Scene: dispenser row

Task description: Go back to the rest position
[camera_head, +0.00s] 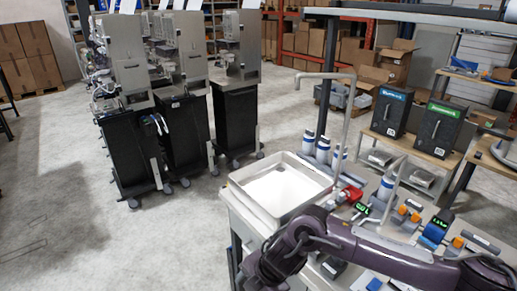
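My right arm comes in from the lower right and lies across the front of the workbench. It bends near the tray's front corner and runs down to the bottom edge, where no gripper fingers can be made out. My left arm and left gripper are not in view. A shallow metal tray (236,184) with a white inside sits at the bench's left end, just beyond my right arm.
White-and-blue bottles (322,150) and small orange-tipped devices (409,208) stand on the bench. Two dark boxes (390,112) (437,127) stand on a table behind. Dark wheeled carts (236,120) stand at the back left. The floor at left is clear.

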